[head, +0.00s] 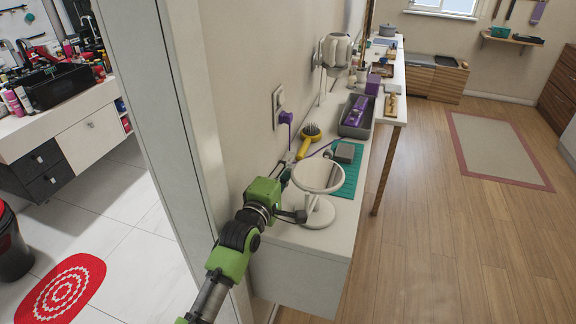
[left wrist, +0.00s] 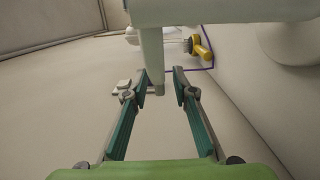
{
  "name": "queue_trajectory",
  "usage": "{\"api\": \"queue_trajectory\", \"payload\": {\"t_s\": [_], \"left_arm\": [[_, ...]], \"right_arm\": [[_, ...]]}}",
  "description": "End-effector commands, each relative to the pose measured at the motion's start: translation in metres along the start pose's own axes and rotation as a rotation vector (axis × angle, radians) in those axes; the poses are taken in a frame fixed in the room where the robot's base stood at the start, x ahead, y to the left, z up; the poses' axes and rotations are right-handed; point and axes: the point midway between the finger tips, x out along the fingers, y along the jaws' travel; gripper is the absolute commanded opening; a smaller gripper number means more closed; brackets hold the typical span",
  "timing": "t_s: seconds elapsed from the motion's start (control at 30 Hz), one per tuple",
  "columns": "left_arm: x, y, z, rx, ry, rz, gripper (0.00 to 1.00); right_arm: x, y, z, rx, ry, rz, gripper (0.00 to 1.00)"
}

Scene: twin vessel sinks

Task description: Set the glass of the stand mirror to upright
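The stand mirror's round glass (head: 319,174) is in a pale frame on a white stem and round base (head: 318,213), near the front end of the narrow white counter. The glass leans back, its face turned partly upward. My left gripper (head: 298,215) is at the mirror's left side, close to the frame and stem; contact cannot be told. In the left wrist view its two teal-padded fingers (left wrist: 161,82) are apart. A pale white part (left wrist: 151,60), apparently of the mirror, hangs across the top and down between the fingertips. My right gripper is out of view.
Behind the mirror are a teal mat (head: 349,184) with a grey block (head: 345,152), a yellow hairbrush (head: 309,138), and a grey tray (head: 357,118) with a purple item. A wall (head: 235,90) runs close along the left.

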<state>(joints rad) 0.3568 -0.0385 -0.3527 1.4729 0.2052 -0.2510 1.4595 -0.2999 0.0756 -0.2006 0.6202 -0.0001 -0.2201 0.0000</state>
Motion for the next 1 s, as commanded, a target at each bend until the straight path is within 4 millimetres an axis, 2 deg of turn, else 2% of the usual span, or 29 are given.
{"api": "queue_trajectory", "payload": {"t_s": [0.23, 0.27, 0.33, 0.37, 0.73, 1.0], "left_arm": [[0.001, 0.0, 0.0, 0.0, 0.0, 0.0, 0.25], [0.001, 0.0, 0.0, 0.0, 0.0, 0.0, 0.2], [0.0, 0.0, 0.0, 0.0, 0.0, 0.0, 0.02], [0.0, 0.0, 0.0, 0.0, 0.0, 0.0, 0.0], [0.0, 0.003, 0.0, 0.025, 0.0, 0.0, 0.0], [0.002, 0.016, 0.0, 0.163, 0.0, -0.001, 0.0]], "right_arm": [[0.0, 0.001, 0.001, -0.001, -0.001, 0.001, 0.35], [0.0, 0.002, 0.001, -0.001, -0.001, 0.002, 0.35], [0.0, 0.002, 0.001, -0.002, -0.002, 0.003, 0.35], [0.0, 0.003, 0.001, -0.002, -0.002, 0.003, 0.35], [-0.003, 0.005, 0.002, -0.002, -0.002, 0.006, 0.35], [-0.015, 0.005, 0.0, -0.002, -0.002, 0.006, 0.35]]}}
